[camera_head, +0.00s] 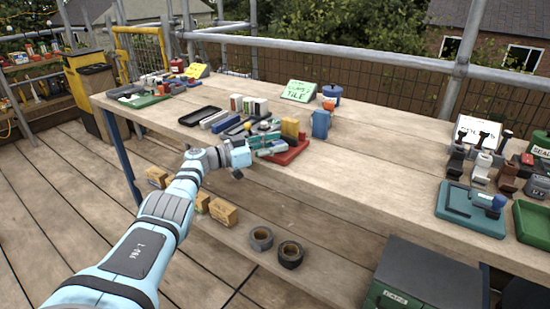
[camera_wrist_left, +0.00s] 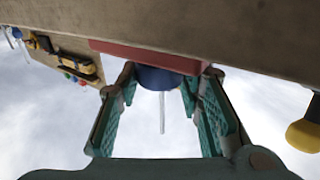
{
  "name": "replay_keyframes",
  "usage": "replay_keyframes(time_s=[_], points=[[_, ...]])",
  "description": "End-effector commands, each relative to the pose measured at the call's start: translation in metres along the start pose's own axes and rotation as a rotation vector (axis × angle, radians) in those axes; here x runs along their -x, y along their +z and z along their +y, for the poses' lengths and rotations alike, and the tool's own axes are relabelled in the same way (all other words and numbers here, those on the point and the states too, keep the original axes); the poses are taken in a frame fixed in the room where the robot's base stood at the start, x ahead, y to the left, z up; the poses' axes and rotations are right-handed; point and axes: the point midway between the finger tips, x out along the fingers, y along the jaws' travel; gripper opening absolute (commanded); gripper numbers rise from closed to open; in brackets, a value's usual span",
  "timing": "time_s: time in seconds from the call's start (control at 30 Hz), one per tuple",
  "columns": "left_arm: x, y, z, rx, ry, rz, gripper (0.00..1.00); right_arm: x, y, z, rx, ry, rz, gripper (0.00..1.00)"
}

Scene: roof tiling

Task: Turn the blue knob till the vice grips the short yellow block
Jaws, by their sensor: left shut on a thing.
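My left gripper (camera_head: 268,146) reaches the front edge of the workbench, at a red base (camera_head: 291,152) that looks like the vice's. In the left wrist view its two teal fingers (camera_wrist_left: 167,84) stand on either side of the blue knob (camera_wrist_left: 160,77) and are shut on it. A red edge (camera_wrist_left: 140,55) shows right behind the knob. A yellow block (camera_head: 290,128) stands just behind the red base in the head view. Whether it is between the vice jaws I cannot tell; the jaws are mostly hidden by my gripper. My right gripper is not in view.
A blue block (camera_head: 321,124) stands close to the right of the yellow block. A black tray (camera_head: 200,116) and several small blocks lie to the left. The bench's middle right is clear.

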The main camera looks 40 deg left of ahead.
Motion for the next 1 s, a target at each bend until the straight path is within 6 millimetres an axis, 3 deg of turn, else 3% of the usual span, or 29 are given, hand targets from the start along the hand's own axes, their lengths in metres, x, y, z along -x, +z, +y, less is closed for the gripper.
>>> replay_keyframes(time_s=[0.43,0.47,0.57,0.87,1.0], points=[[0.002,0.006,0.001,0.006,0.01,-0.015,0.06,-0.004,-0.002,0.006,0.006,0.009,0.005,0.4],[0.002,0.006,0.001,0.006,0.01,-0.015,0.38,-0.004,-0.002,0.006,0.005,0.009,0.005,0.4],[0.002,0.005,0.001,0.006,0.009,-0.013,0.54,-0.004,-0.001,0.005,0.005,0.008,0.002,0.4],[0.0,0.003,0.001,0.003,0.01,-0.009,0.54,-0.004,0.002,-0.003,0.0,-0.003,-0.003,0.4],[0.012,0.004,-0.001,0.0,0.006,-0.01,0.54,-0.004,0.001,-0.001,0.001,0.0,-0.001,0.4]])
